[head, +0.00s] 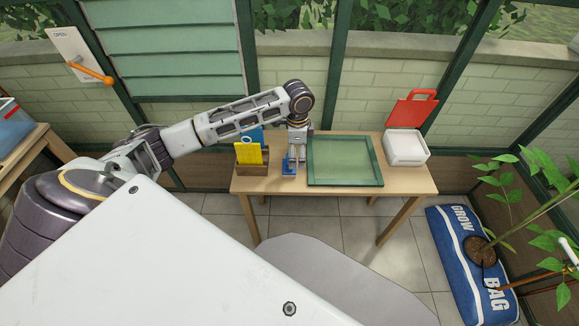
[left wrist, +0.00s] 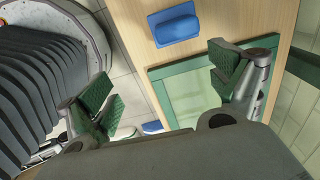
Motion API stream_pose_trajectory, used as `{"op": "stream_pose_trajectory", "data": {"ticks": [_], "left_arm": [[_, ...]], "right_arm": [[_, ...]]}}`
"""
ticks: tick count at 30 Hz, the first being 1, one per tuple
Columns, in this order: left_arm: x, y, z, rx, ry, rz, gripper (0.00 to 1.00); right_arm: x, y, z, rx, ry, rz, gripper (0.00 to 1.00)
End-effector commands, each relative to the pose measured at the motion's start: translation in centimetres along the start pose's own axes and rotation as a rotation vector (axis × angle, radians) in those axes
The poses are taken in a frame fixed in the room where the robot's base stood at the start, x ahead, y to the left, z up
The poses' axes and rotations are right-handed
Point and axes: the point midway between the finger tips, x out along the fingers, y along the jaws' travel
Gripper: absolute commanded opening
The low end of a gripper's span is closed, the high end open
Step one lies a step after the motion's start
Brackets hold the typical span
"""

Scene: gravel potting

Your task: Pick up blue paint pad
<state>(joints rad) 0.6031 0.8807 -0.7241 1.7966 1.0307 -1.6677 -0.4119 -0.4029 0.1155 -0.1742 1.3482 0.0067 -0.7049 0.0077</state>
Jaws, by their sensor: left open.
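The blue paint pad (head: 288,172) lies on the wooden table (head: 250,186), just left of a green-framed pane (head: 345,161). In the left wrist view the pad (left wrist: 174,25) is a blue block with a raised grip, near the top edge and outside the gap between my fingers. My left gripper (head: 294,160) points down close above the pad in the head view. In the left wrist view the gripper (left wrist: 167,84) has its fingers wide apart with nothing between them. My right gripper is in neither view.
A wooden holder (head: 252,169) with a yellow card (head: 248,154) stands just left of the pad. A white box with a red lid (head: 405,147) stands at the table's right. A blue grow bag (head: 470,265) and a plant (head: 482,250) are on the floor at right.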

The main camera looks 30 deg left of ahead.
Motion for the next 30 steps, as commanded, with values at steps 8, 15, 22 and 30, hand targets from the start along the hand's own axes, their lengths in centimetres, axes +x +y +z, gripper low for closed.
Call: {"op": "stream_pose_trajectory", "data": {"ticks": [8, 15, 22, 30], "left_arm": [[-2.1, -2.9, 2.2, -0.018, -0.022, 0.008, 0.92], [-2.3, -3.1, 2.5, -0.020, -0.023, 0.011, 0.92], [-2.1, -3.0, 2.4, -0.020, -0.023, 0.011, 0.92], [0.2, -3.0, 2.5, -0.020, -0.024, 0.012, 0.92]], "right_arm": [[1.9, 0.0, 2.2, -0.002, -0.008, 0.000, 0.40], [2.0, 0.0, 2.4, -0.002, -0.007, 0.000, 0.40], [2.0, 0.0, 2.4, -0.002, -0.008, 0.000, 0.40], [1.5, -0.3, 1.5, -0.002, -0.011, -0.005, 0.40]]}}
